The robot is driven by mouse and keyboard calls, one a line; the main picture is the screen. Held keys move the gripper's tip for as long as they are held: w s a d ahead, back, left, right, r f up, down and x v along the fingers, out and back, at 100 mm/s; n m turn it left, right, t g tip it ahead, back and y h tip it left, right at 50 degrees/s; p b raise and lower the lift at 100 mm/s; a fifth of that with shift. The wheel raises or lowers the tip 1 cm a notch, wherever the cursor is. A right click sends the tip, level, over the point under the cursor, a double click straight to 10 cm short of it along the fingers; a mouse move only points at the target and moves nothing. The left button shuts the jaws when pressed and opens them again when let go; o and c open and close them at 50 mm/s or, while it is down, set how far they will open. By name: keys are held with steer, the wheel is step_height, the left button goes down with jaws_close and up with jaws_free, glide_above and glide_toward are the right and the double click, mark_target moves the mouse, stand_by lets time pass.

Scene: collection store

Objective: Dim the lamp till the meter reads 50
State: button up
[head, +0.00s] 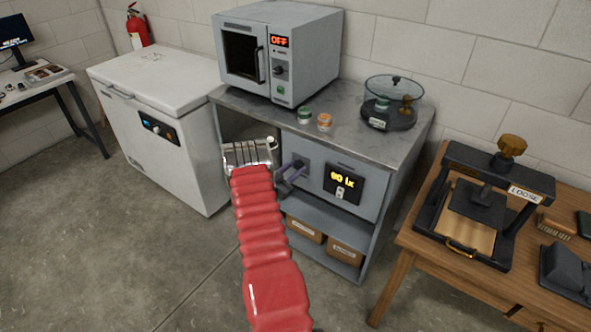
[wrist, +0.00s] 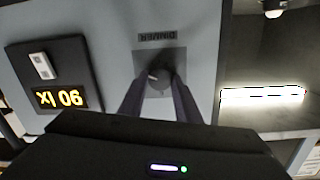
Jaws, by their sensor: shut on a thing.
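The grey dimmer knob (wrist: 158,75) sits on a square plate on the cabinet front, under an upside-down DIMMER label (wrist: 157,38) in the wrist view. My gripper (head: 297,168) is shut on the knob, with one dark finger on each side of it in the wrist view (wrist: 159,82). The lux meter (head: 342,183) shows 90 lx in yellow digits; its display is upside down in the wrist view (wrist: 58,98). A bright white strip, seemingly the lamp (wrist: 262,95), glows in the open bay beside the dimmer panel. My arm partly hides that bay in the head view.
The grey cabinet (head: 395,150) carries an oven (head: 285,50) reading OFF, two small jars and a glass desiccator (head: 392,100). A white chest freezer (head: 155,75) stands left, and a wooden table (head: 425,245) with a press marked LOOSE right. Floor in front is clear.

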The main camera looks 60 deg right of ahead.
steer(key=n, duration=0.4)
steer(key=shift+w+a+f, duration=0.1)
steer(key=shift+w+f, duration=0.05)
steer(key=shift+f, duration=0.2)
steer(key=shift+n+g, duration=0.3)
steer(key=shift+n, duration=1.8)
steer(key=shift+f, duration=0.1)
steer(key=o, duration=1.1)
steer(key=shift+r, duration=0.25)
steer(key=shift+c, duration=0.2)
steer(key=v, duration=1.3)
steer(key=shift+a+f, duration=0.3)
steer(key=shift+a, duration=0.1)
steer(key=shift+w, duration=0.1)
